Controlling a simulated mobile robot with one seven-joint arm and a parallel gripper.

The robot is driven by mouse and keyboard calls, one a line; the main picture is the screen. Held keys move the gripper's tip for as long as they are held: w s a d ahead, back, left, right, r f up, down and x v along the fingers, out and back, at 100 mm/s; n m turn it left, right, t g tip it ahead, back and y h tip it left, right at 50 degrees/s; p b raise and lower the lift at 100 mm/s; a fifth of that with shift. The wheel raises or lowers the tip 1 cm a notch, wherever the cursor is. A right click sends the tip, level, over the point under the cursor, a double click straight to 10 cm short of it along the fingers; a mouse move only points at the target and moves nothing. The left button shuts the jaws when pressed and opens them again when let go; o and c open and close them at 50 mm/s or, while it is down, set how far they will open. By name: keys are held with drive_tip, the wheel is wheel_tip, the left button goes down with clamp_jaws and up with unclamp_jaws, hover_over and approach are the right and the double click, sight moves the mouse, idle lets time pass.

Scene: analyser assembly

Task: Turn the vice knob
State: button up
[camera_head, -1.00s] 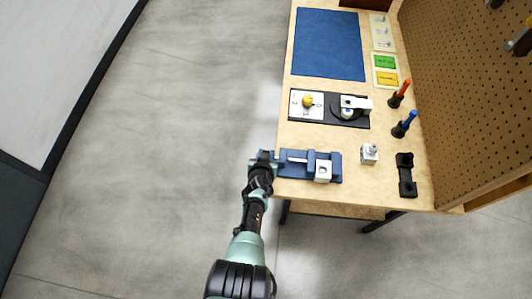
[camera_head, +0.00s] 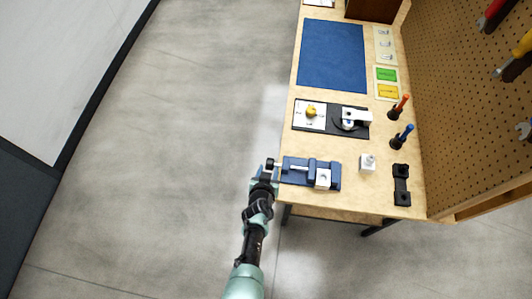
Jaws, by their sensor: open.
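The blue vice (camera_head: 297,171) lies at the near left edge of the wooden bench, with a white block (camera_head: 323,178) at its right part. The vice knob (camera_head: 271,164) is a small dark end at the vice's left, just past the bench edge. My gripper (camera_head: 267,170) is at the knob, reaching in from below. It is open, with its fingertips right by the knob. The fingers are small and dark here, so I cannot tell whether they touch the knob.
On the bench are a grey-white fitting (camera_head: 368,162), a black bracket (camera_head: 401,185), blue and orange screwdrivers (camera_head: 402,136), a black plate with a yellow knob (camera_head: 311,110) and a blue mat (camera_head: 332,56). A pegboard (camera_head: 463,110) stands at right. The floor at left is clear.

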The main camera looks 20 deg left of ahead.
drive_tip(key=p+v, duration=0.3)
drive_tip(key=v, duration=0.3)
